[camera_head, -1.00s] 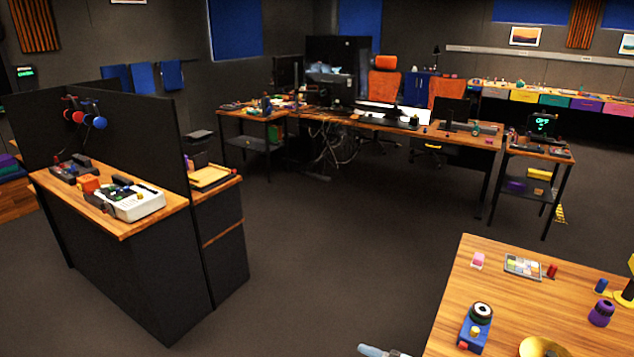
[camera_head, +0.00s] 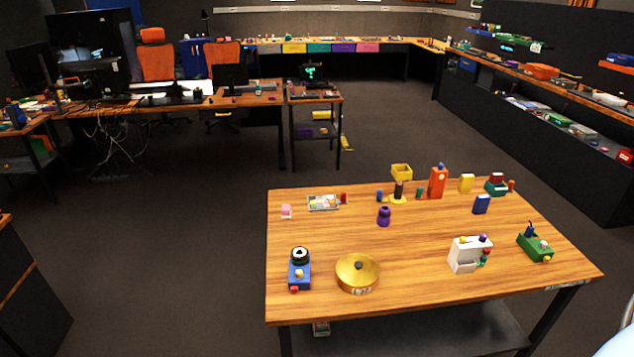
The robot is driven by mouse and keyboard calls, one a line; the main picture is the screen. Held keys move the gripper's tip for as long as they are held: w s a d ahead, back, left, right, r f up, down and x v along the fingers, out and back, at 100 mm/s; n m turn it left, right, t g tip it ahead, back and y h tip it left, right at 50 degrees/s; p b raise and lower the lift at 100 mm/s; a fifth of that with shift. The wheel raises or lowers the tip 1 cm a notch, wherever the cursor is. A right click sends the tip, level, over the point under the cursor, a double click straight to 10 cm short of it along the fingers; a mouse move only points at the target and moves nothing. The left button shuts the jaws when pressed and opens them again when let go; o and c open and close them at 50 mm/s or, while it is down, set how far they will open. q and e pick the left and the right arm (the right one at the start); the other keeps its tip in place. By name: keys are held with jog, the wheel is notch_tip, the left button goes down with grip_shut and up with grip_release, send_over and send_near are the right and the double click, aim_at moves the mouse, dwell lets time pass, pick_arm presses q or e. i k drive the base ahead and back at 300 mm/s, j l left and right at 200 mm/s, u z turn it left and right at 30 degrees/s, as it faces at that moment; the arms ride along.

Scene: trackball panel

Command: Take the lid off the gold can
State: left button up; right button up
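A round, low gold can (camera_head: 357,285) stands on the wooden table, near its front edge and left of its middle. The lower side carries small markings too small to read. Neither gripper shows. A pale rounded part at the bottom right corner looks like part of my arm, well away from the can.
The wooden table (camera_head: 420,290) also holds a blue trackball block (camera_head: 299,273) left of the can, a white block (camera_head: 467,255) and a green block (camera_head: 535,246) to the right, and several small things behind. Open floor (camera_head: 180,250) lies left of the table.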

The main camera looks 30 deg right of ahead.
aim_at(357, 269)
jog(key=z, duration=1.3)
